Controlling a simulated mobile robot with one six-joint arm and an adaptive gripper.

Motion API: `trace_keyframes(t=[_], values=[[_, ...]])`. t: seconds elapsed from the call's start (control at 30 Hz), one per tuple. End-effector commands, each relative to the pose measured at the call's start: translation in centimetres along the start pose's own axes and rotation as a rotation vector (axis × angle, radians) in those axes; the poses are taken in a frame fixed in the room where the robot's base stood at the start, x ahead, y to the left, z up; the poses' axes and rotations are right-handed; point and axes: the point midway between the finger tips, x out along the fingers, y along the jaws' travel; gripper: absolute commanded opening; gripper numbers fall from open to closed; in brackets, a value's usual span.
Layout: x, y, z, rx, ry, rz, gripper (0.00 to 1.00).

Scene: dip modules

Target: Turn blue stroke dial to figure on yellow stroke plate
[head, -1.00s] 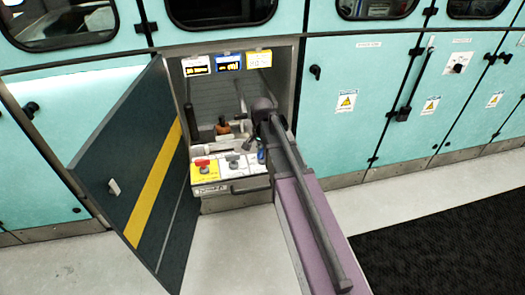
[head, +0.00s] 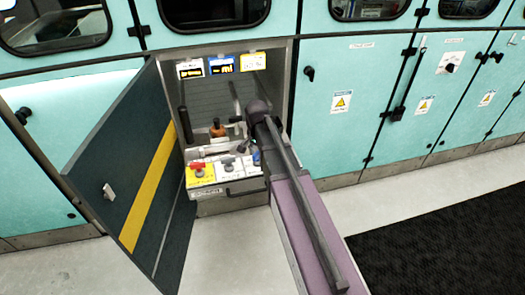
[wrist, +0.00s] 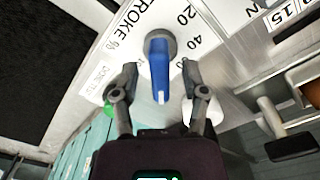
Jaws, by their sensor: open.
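The blue stroke dial (wrist: 159,68) has a blue lever on a round grey base, on a white panel with the print STROKE and a number scale. In the wrist view its lever points down the picture, towards my gripper (wrist: 159,75). My gripper is open, one finger on each side of the lever, with a visible gap on both sides. In the head view the blue dial (head: 256,158) is partly covered by my arm. The yellow stroke plate (head: 253,61) hangs at the top right of the cabinet opening; its figure is too small to read.
A white plate (head: 190,69) and a blue plate (head: 222,65) hang left of the yellow one. A red dial (head: 199,168) on yellow and a grey dial (head: 228,165) sit left of the blue dial. The open cabinet door (head: 130,180) stands at the left.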

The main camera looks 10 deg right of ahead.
Motion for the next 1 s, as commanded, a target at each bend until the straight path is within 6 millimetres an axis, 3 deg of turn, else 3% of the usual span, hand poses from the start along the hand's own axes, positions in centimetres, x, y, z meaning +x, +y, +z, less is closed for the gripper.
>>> trace_keyframes(t=[0.37,1.0], values=[[-0.01,-0.01,-0.03,-0.131,0.0,0.0,0.57],[-0.01,0.0,-0.04,-0.555,0.0,0.0,0.57]])
